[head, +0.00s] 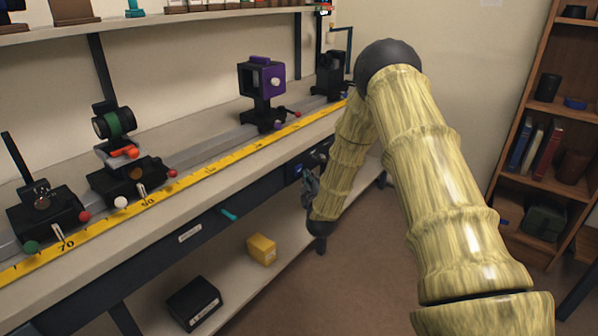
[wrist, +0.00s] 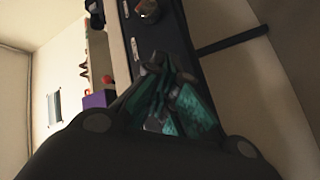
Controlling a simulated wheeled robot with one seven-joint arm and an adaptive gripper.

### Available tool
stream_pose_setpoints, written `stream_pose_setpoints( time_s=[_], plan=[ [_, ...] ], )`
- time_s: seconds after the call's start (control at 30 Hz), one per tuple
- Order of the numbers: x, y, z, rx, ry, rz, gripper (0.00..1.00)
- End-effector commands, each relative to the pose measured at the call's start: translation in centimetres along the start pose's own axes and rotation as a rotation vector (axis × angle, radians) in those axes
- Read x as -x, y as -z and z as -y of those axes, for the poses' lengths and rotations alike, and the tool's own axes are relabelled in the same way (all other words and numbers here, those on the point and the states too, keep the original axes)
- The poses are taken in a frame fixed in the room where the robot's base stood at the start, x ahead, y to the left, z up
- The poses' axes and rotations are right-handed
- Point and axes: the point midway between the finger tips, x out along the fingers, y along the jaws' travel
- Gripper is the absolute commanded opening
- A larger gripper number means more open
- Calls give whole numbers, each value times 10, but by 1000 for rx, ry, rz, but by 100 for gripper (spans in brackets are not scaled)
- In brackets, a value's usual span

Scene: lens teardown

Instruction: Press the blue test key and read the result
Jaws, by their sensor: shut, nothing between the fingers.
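A small blue spot, perhaps the blue test key (head: 298,170), shows on the dark front apron of the bench in the head view. It is too small to make out clearly, and no readout can be read. My gripper (head: 311,183) is beside it, in front of the apron, seen from behind and partly hidden by my arm. In the wrist view my gripper (wrist: 168,100) is shut and empty, its teal-padded fingers together, close to the dark apron. I cannot tell whether it touches anything. No blue key is clear in the wrist view.
The bench carries a yellow ruler (head: 190,169), a rail and several black carriages, one with a purple holder (head: 261,78). A teal handle (head: 229,215) sticks out of the apron. A yellow box (head: 262,249) and black box (head: 194,303) lie below. A bookshelf (head: 540,130) stands right.

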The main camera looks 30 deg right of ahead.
Motion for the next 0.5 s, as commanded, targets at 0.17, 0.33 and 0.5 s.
stream_pose_setpoints(
  time_s=[0.17, 0.33, 0.5],
  plan=[
    [7, -5, -6, 0, 1, 1, 0],
    [17, -11, -13, 1, 1, 1, 0],
    [25, -18, -19, 0, 0, 1, 0]
  ],
)
